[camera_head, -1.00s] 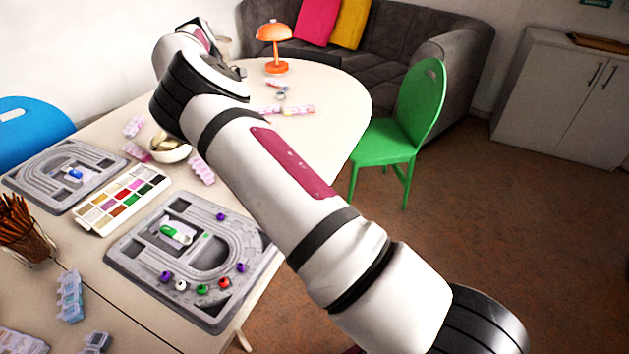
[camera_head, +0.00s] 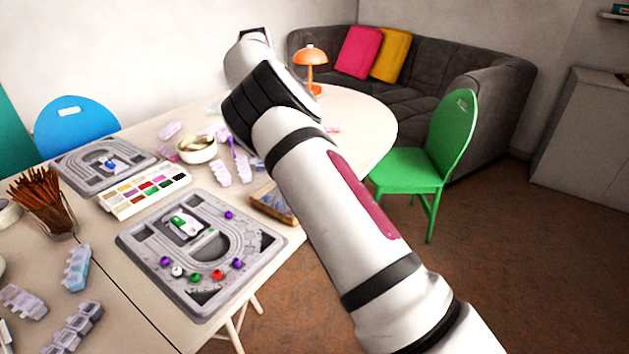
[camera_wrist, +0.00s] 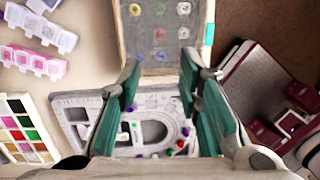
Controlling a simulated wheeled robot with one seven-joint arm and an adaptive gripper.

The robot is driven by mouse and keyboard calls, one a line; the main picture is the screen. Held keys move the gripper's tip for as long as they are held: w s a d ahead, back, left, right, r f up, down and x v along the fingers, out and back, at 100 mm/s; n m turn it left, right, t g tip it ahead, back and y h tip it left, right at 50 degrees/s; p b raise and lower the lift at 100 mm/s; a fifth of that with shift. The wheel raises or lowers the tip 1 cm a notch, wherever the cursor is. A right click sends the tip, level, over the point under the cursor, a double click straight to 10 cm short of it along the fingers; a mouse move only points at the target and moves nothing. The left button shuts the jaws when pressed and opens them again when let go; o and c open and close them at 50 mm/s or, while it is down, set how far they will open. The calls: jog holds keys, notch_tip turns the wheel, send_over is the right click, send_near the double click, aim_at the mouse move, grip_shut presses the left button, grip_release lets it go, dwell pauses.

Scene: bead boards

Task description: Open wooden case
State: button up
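The wooden case (camera_wrist: 165,40) lies at the top middle of the wrist view. It has a light wooden edge, a greyish top face and several coloured round items showing in rows. I cannot tell for sure whether its lid is shut. In the head view the case (camera_head: 273,204) sits at the table's right edge, beside the near bead board, partly hidden behind my arm. My gripper (camera_wrist: 160,84) is open and empty in the wrist view, its two teal-padded fingers apart, with the case beyond the fingertips. In the head view my arm hides the gripper.
The near grey bead board (camera_head: 135,240) holds several coloured beads, and a second board (camera_head: 70,178) lies behind it. A green chair (camera_head: 405,165) stands right of the table.

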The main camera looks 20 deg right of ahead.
jog(key=s+p, duration=0.1)
jog(key=p, duration=0.1)
jog(key=s+d+t+p, duration=0.1)
jog(key=p, duration=0.2)
jog(key=s+f+y+p, duration=0.1)
jog(key=p, duration=0.1)
jog(key=shift+d+t+p, duration=0.3)
jog(key=shift+d+p, duration=0.05)
jog(key=shift+d, duration=0.05)
